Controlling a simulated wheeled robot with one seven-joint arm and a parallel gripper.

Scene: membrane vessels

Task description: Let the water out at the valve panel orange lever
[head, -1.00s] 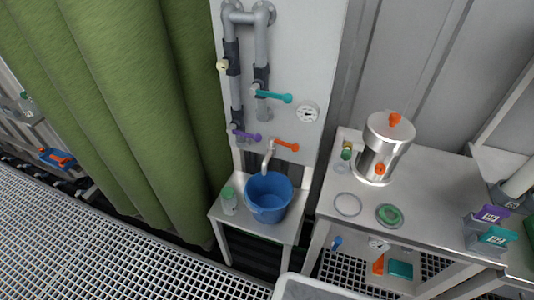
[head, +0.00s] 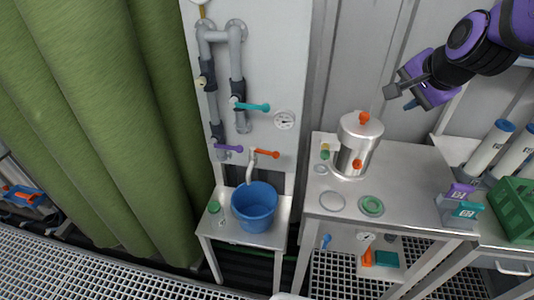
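The orange lever (head: 266,153) sits low on the pale valve panel (head: 267,70), above a spout (head: 250,172) and pointing right. A blue bucket (head: 254,208) stands under the spout on a small metal table. A teal lever (head: 252,107) and a purple lever (head: 228,148) are on the grey pipes, both pointing right. A round gauge (head: 284,120) is right of the pipes. My gripper (head: 398,97) is at the upper right, well away from the orange lever, above the bench. Its fingers look apart with nothing between them.
A steel vessel (head: 354,150) with orange knobs stands on the metal bench (head: 404,172), beside a green ring (head: 371,206). A green curtain (head: 90,110) hangs at left. A green crate (head: 517,208) is at far right. Grating floor lies in front.

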